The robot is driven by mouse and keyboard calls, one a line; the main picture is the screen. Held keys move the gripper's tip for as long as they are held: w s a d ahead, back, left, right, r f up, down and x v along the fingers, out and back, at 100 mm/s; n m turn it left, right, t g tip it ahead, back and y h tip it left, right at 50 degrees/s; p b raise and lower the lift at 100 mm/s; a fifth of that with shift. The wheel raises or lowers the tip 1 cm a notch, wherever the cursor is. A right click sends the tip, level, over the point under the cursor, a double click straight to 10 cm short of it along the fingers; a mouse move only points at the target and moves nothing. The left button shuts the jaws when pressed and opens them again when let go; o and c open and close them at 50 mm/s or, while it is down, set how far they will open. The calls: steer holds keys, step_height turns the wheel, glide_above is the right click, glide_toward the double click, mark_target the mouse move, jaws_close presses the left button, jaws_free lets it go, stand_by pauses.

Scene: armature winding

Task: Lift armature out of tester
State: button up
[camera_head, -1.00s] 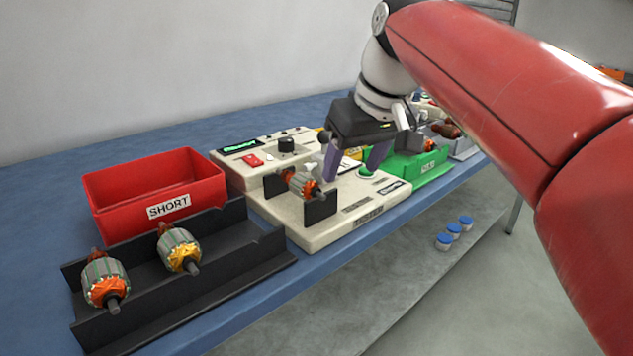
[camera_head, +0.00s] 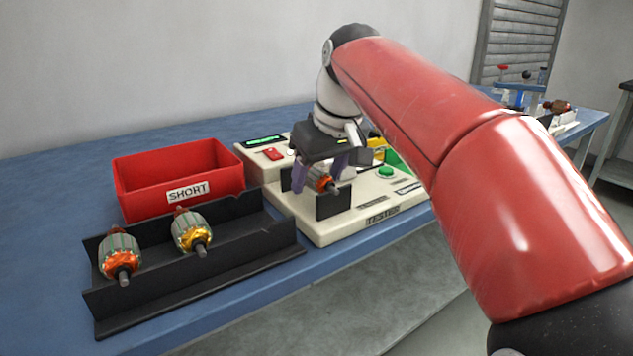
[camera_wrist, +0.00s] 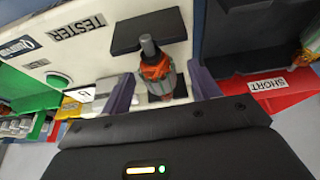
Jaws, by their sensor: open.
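The armature (camera_head: 321,181) with an orange winding end rests in the tester (camera_head: 345,231), a cream box with black upright supports. In the wrist view the armature (camera_wrist: 156,72) shows its shaft over a black support, lying between my two purple fingers. My gripper (camera_head: 319,176) is open, with one finger on each side of the armature; it also shows in the wrist view (camera_wrist: 160,92). I cannot tell whether the fingers touch it. The armature's far end is hidden by my gripper.
A black rack (camera_head: 245,235) left of the tester holds two other armatures, one orange-ended (camera_head: 120,259) and one yellow-ended (camera_head: 192,232). A red SHORT bin (camera_head: 150,190) stands behind it. A green bin (camera_head: 394,163) is partly hidden behind my arm. The blue table is clear at far left.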

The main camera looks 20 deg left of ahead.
steer(key=c, duration=1.2)
steer(key=shift+r, duration=0.1)
